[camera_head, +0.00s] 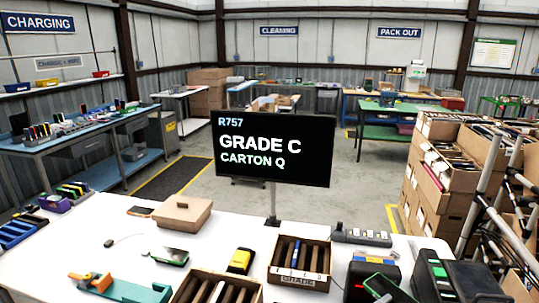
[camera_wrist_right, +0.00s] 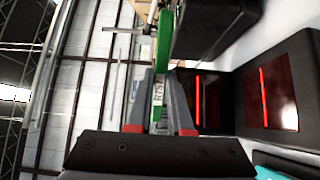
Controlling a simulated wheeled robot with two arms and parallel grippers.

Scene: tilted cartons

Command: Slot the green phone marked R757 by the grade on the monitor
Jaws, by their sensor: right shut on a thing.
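The monitor (camera_head: 272,148) reads R757, GRADE C, CARTON Q. In the right wrist view, my right gripper (camera_wrist_right: 160,128) is shut on a green-edged phone (camera_wrist_right: 164,45), held on edge. Its white label (camera_wrist_right: 158,90) reads R757. Two wooden cartons with dividers stand on the white table: one right of centre (camera_head: 325,284), one at the front edge (camera_head: 174,299), partly cut off. My left gripper is not in view.
A dark phone with a green edge (camera_head: 168,255) lies on the table. Dark red-lit panels (camera_wrist_right: 268,90) are beside my right gripper.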

